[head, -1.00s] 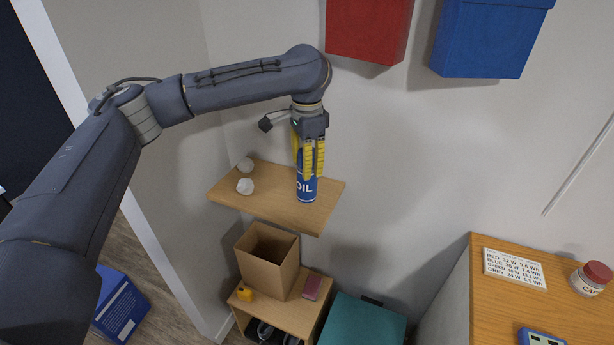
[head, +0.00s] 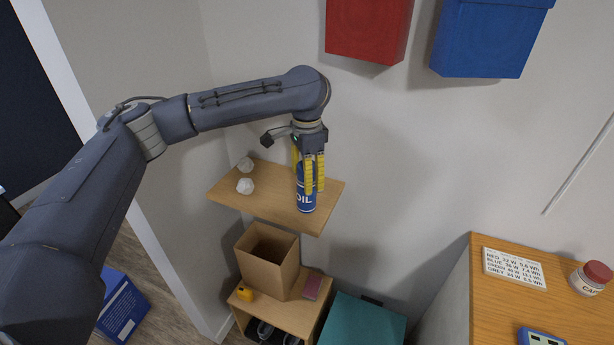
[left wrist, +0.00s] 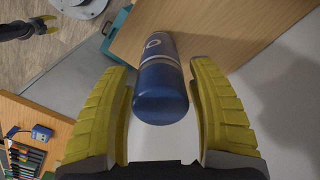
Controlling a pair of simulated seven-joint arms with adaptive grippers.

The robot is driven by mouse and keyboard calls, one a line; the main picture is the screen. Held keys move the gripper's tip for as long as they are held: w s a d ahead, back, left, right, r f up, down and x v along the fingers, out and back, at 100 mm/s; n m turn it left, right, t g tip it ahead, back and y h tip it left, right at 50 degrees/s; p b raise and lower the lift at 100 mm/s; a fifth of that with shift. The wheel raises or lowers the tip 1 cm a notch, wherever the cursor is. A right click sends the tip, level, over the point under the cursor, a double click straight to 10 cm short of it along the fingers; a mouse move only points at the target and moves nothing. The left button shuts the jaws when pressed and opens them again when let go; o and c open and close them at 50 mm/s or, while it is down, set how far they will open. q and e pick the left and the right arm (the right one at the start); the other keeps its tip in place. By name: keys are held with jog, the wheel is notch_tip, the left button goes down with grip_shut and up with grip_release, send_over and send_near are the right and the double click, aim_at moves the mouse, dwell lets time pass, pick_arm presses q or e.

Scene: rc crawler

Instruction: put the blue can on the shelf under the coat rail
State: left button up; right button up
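The blue can (head: 306,201), marked OIL, is upright over the right part of the wooden wall shelf (head: 270,212). I cannot tell whether its base touches the board. My left gripper (head: 313,190) points down from above, with its yellow fingers on either side of the can. My right gripper is not in the head view. No coat rail is clearly visible.
Two white lumps (head: 245,186) sit on the shelf's left part. Below stand an open cardboard box (head: 268,262) on a small wooden unit (head: 290,317) and a teal box (head: 360,322). Red (head: 368,30) and blue (head: 490,40) boxes hang above. A wooden worktop (head: 500,305) is at right.

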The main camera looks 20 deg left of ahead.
pick_arm(q)
notch_tip(320, 180, up, 12)
jog(key=shift+r, duration=0.1)
dwell(0.9)
dwell(0.4)
